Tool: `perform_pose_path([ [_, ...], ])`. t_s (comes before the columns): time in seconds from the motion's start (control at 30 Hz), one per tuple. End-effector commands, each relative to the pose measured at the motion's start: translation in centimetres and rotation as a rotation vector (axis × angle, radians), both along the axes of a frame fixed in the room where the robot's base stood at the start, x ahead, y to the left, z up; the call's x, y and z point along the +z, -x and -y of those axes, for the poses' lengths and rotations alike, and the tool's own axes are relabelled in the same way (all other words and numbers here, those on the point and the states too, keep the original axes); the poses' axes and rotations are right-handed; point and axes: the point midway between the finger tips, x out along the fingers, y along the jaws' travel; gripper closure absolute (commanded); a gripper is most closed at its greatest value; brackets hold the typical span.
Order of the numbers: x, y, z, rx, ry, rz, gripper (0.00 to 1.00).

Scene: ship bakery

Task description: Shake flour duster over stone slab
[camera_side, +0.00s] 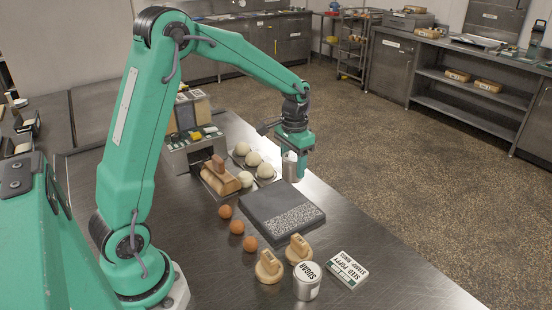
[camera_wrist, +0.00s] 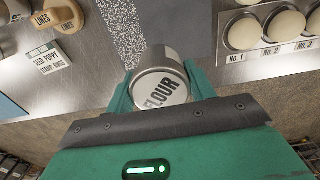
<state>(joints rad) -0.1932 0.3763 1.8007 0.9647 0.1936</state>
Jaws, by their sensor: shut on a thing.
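My gripper (camera_side: 291,158) is shut on the flour duster (camera_side: 290,168), a silvery can. In the wrist view the duster (camera_wrist: 162,92) shows its FLOUR label between my two green fingers (camera_wrist: 160,92). In the side view it looks roughly upright, held beyond the far edge of the stone slab (camera_side: 266,203). The slab is dark and flat on the steel counter. A white speckled patch (camera_side: 297,218) covers its near part, and its far part looks bare. The speckles also show in the wrist view (camera_wrist: 124,25). The duster's lower end is partly hidden by my gripper.
Dough balls (camera_side: 253,159) sit in a tray left of the duster. Several eggs (camera_side: 236,227) line the slab's left side. Wooden stamps (camera_side: 298,248), a sugar tin (camera_side: 307,282) and a card (camera_side: 347,269) stand in front.

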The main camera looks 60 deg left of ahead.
Motion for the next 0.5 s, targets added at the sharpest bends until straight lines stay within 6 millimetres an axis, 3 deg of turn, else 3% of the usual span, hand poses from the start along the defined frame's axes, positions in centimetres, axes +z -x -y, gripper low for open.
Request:
perform_pose_path([
  [0.5,-0.83,-0.39,-0.41,0.0,0.0,-0.002,0.66],
])
